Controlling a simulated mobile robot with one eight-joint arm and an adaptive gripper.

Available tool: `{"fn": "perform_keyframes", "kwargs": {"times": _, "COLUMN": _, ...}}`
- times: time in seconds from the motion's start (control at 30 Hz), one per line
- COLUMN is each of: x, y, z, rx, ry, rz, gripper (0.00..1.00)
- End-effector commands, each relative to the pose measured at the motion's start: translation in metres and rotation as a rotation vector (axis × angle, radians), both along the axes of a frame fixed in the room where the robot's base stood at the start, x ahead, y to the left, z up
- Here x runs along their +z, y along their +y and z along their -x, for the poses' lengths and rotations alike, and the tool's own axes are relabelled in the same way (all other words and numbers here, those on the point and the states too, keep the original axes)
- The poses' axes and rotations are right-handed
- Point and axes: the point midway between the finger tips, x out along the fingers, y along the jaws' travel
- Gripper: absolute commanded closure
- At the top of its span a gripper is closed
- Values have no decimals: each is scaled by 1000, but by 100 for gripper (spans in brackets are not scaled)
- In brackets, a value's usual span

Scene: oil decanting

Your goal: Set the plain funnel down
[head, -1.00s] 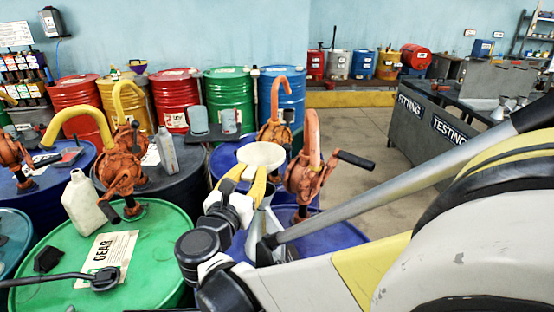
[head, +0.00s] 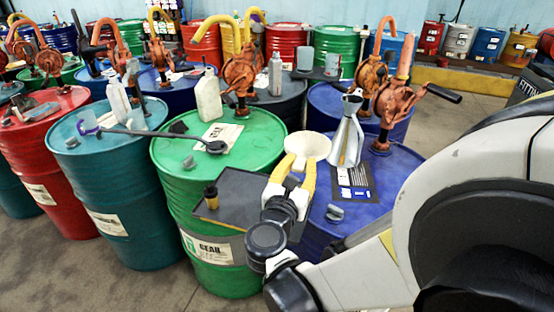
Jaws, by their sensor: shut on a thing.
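The plain funnel (head: 307,143) is cream-white with a wide round mouth facing up. My gripper (head: 299,165), with yellow fingers, is shut on it from the near side. The funnel is near the gap between the green drum (head: 262,146) and the blue drum (head: 398,172), by the far right end of a dark flat tray (head: 240,190). Its spout is hidden behind the fingers, so I cannot tell whether it touches anything below.
A metal pouring can (head: 347,132) stands on the blue drum, just right of the funnel. An orange hand pump (head: 393,100) is behind it. A small yellow-and-black object (head: 211,197) is at the tray's left end. A white jug (head: 208,96) stands on the green drum.

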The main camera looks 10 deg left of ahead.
Motion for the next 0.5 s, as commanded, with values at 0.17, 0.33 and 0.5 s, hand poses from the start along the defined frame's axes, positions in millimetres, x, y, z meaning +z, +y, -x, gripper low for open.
{"fn": "perform_keyframes", "kwargs": {"times": 0.17, "x": -31, "y": 45, "z": 10, "rx": 6, "ry": 0, "rz": 0, "gripper": 100}}
{"fn": "perform_keyframes", "kwargs": {"times": 0.33, "x": -53, "y": 81, "z": 19, "rx": 4, "ry": 0, "rz": 0, "gripper": 100}}
{"fn": "perform_keyframes", "kwargs": {"times": 0.5, "x": -63, "y": 101, "z": 24, "rx": 2, "ry": 0, "rz": 0, "gripper": 100}}
